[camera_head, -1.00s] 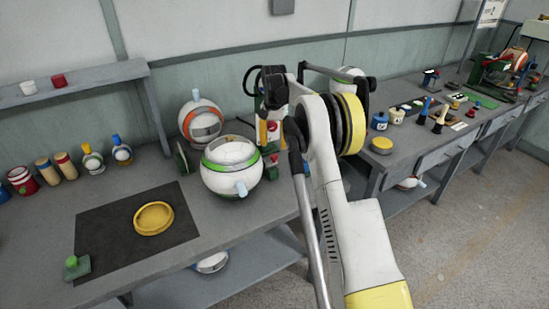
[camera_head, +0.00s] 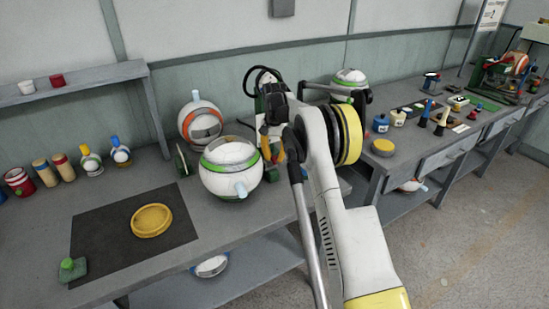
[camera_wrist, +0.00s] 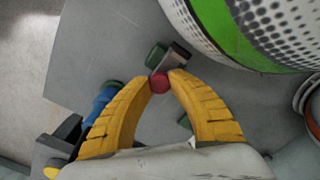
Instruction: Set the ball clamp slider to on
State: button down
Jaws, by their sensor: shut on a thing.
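In the wrist view my gripper (camera_wrist: 160,88) has its two yellow fingers closed at the tips on a small round red knob (camera_wrist: 159,82). The knob sits by a dark metal piece and a green block (camera_wrist: 156,55), close beside a large ball with a green band (camera_wrist: 210,22). I take the knob to be the clamp slider's handle; its on or off marking does not show. In the head view the white ball with the green band (camera_head: 231,168) stands on the bench, and my gripper (camera_head: 273,150) is just right of it, partly hidden by my arm.
A dark mat (camera_head: 100,225) holds a yellow dish (camera_head: 151,221) and a green block with a knob (camera_head: 72,268). Another ball (camera_head: 200,122) stands behind. A second bench (camera_head: 430,140) with bottles and tools lies right. A blue cylinder (camera_wrist: 103,100) is near my left finger.

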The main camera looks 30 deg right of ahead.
aim_at(272, 158)
jog(key=shift+a+r+p, duration=0.1)
jog(key=shift+a+p, duration=0.2)
jog(key=shift+a, duration=0.25)
jog(key=c, duration=1.2)
grip_release()
jog(key=shift+o, duration=0.2)
notch_tip(272, 158, up, 12)
